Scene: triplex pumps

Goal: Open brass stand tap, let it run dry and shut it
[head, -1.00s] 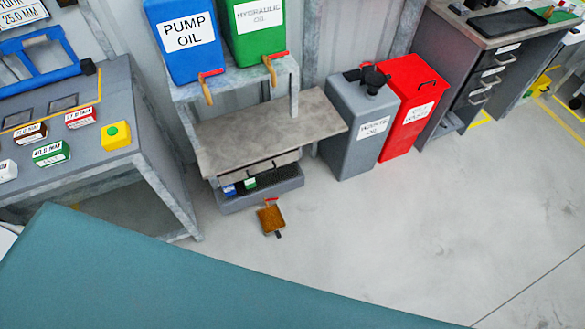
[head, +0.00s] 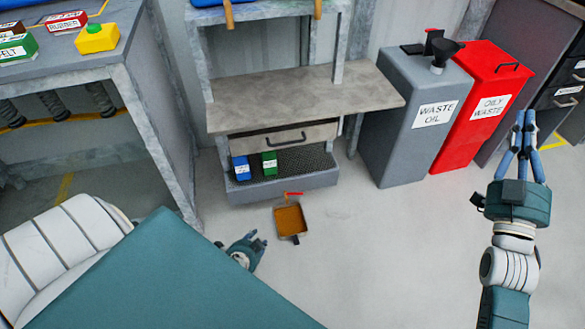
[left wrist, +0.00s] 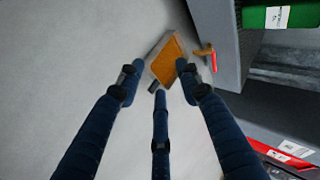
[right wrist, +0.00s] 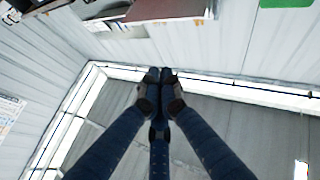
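The brass stand tap (left wrist: 204,51) sticks out low from the front of the grey stand and has a red lever (left wrist: 214,62). In the head view its red lever (head: 293,194) shows just above a small orange-brown pan (head: 290,222) on the floor. The pan also shows in the left wrist view (left wrist: 168,62). I cannot tell whether liquid runs. My left gripper (head: 258,240) is open and empty, low over the floor to the left of the pan, apart from the tap. My right gripper (head: 527,116) is shut and empty, raised at the right.
The stand has a worktop (head: 290,95) and a grated shelf with a blue box (head: 241,168) and a green box (head: 269,164). A waste oil tank (head: 405,130) and a red oily waste bin (head: 480,120) stand to its right. A workbench (head: 165,110) stands left. Floor in front is clear.

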